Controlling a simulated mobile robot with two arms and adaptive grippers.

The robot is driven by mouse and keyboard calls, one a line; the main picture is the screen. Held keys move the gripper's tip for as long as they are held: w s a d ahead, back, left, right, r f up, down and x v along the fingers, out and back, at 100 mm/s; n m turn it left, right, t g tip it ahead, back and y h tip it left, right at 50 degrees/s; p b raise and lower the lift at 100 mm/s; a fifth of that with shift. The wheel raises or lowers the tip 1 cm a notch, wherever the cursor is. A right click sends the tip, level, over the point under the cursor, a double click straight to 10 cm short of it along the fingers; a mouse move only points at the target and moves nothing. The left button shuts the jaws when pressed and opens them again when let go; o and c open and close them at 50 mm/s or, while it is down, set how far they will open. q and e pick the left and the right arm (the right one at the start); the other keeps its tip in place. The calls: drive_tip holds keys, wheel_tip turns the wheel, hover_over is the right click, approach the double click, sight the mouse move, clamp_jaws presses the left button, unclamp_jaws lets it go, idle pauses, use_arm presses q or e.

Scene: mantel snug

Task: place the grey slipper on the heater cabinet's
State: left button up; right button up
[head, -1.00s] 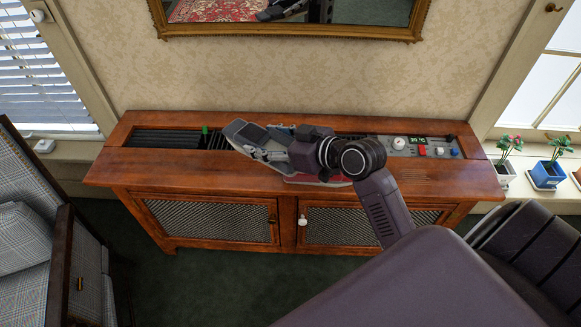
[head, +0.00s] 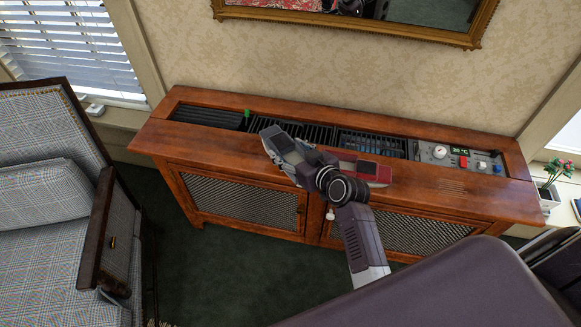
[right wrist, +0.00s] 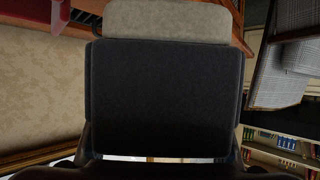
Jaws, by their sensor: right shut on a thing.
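The grey slipper (head: 278,141) is in my right gripper (head: 296,160) in the head view. It has a dark inside and points up and left over the middle of the heater cabinet's top (head: 440,184). In the right wrist view, a dark panel with a paler grey end fills the middle; it seems to be the slipper (right wrist: 165,100) close up. My right gripper is shut on it; the fingertips are largely hidden. Whether the slipper touches the cabinet I cannot tell. My left gripper is not in view.
A red flat thing (head: 368,170) lies on the cabinet's top, just right of the gripper. Dark grilles (head: 372,144), a green marker (head: 247,114) and a control panel (head: 460,157) line the recess. A plaid armchair (head: 50,220) stands at left. A gilt-framed mirror (head: 440,37) hangs above.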

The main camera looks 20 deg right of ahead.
wheel_tip(320, 180, down, 7)
drive_tip(key=shift+f+b, duration=0.15)
drive_tip(key=shift+b, duration=0.45)
drive_tip(key=shift+f, duration=0.1)
drive_tip(key=o, duration=1.2)
drive_tip(key=shift+f, duration=0.1)
